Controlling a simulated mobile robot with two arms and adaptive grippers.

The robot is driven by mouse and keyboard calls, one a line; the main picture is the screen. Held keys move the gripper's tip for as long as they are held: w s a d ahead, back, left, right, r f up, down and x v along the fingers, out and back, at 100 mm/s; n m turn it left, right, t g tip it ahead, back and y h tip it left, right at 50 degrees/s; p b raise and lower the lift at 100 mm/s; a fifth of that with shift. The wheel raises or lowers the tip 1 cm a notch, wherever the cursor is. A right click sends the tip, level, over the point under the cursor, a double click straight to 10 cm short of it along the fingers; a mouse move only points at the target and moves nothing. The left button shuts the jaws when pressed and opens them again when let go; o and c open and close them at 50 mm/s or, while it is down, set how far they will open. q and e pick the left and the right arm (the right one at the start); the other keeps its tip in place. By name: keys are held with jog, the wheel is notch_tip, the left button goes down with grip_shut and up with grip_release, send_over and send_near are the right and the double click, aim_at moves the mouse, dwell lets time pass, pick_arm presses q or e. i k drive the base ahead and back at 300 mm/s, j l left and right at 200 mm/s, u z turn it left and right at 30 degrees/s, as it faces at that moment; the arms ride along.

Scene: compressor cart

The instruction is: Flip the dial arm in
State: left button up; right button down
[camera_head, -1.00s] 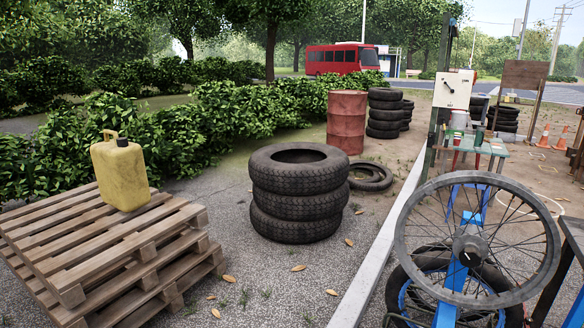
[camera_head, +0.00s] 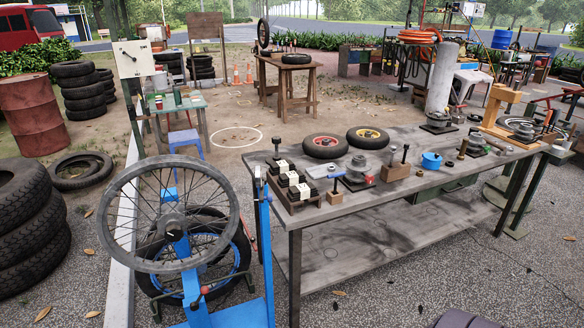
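A spoked wheel (camera_head: 174,226) is mounted on a blue stand (camera_head: 188,268) at the lower left in the head view. A small lever with a red ball end (camera_head: 204,290) sits low on this stand, beside its post. A blue upright with a pale tip (camera_head: 265,235) stands just right of the wheel. I cannot make out for certain which part is the dial arm, or whether it is turned in or out. A white box with a black pointer mark (camera_head: 133,58) hangs on a post at the upper left. Neither of my grippers shows.
A long grey workbench (camera_head: 400,205) with tools, small wheels and a blue cup (camera_head: 431,160) fills the right. Stacked tyres (camera_head: 28,235) and a rusty barrel (camera_head: 32,115) stand at the left. A green table (camera_head: 185,103) is behind the wheel.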

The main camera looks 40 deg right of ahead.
aim_at(260, 184)
jog(key=l+z, duration=0.35)
jog(key=l, duration=0.25)
jog(key=i+l+z, duration=0.1)
jog(key=l+z, duration=0.25)
jog(key=l, duration=0.25)
